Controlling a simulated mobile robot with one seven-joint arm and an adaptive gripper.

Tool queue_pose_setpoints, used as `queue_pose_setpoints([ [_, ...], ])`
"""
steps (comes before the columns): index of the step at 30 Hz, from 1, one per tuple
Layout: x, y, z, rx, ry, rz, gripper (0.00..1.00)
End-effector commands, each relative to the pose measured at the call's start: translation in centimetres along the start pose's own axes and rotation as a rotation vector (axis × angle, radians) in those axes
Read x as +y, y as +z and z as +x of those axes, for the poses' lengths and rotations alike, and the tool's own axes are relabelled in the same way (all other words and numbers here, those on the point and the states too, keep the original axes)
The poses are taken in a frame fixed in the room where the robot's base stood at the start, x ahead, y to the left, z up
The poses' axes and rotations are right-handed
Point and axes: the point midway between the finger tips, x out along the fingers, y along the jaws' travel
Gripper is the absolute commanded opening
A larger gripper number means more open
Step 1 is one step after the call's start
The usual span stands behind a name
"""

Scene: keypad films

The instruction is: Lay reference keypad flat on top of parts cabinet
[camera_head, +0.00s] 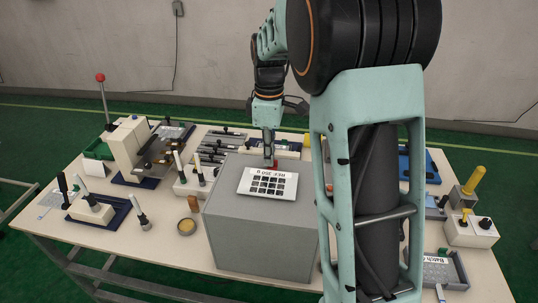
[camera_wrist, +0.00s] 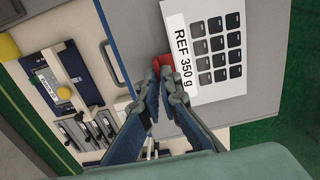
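The reference keypad (camera_head: 268,183) is a white plate with dark square keys and the label "REF 350 g". It is over the top of the grey parts cabinet (camera_head: 262,241), and looks level or nearly so. I cannot tell whether it touches the top. It also shows in the wrist view (camera_wrist: 211,47), with a red tab (camera_wrist: 159,67) at its edge. My gripper (camera_head: 271,160) points down at the keypad's far edge. Its fingertips (camera_wrist: 164,76) are close together on the red tab, partly hiding it.
The cabinet stands on a crowded cream table (camera_head: 160,241). A fixture with a red-knobbed lever (camera_head: 101,78) is at left. A grey tray (camera_head: 440,271) and a yellow-handled tool (camera_head: 474,180) are at right.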

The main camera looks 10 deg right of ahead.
Motion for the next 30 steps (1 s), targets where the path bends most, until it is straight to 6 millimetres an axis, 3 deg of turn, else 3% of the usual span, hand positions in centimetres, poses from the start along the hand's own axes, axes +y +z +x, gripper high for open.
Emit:
queue_pose_setpoints([
  [21, 0.01, 0.03, 0.77, 0.0, 0.0, 0.0, 0.0],
  [27, 0.01, 0.01, 0.76, 0.0, 0.0, 0.0, 0.24],
  [30, 0.01, 0.01, 0.76, 0.0, 0.0, 0.0, 0.25],
])
